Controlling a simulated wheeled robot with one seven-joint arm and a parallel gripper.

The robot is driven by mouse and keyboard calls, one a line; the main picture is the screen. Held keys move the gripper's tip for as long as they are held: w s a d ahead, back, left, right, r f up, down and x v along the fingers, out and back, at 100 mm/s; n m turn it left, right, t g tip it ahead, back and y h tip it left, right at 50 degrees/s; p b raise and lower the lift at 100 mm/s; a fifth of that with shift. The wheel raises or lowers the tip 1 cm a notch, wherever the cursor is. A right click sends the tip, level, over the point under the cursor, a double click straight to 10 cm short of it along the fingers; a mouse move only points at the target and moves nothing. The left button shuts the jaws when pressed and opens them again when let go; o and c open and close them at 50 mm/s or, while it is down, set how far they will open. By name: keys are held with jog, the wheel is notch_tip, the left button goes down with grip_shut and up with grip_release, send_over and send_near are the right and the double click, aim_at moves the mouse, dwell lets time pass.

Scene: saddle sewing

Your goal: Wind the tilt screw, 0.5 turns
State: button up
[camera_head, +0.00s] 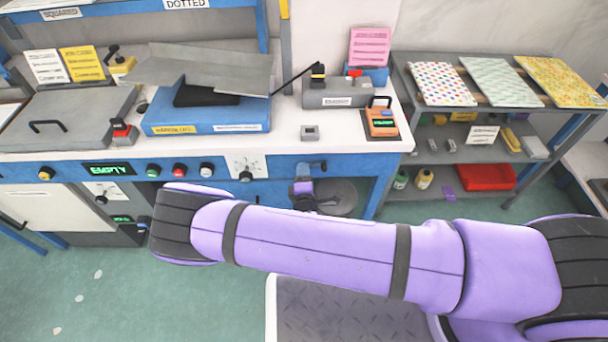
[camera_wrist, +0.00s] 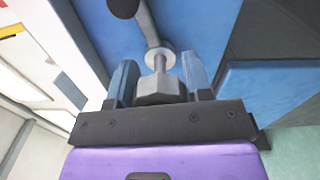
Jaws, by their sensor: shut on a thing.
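In the head view, my gripper (camera_head: 303,172) is small, at the blue front of the bench below the white worktop. My purple forearm crosses in front of the bench. The screw is too small to make out in the head view.
Along the bench front are several buttons, a dial (camera_head: 246,174) and a display reading EMPTY (camera_head: 108,169). A shelf rack (camera_head: 430,158) stands at the right.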

jog(key=n, duration=0.5)
jog(key=shift+n, duration=0.3)
dwell(0.4)
jog(key=o, duration=0.9)
jog(key=shift+w, duration=0.1)
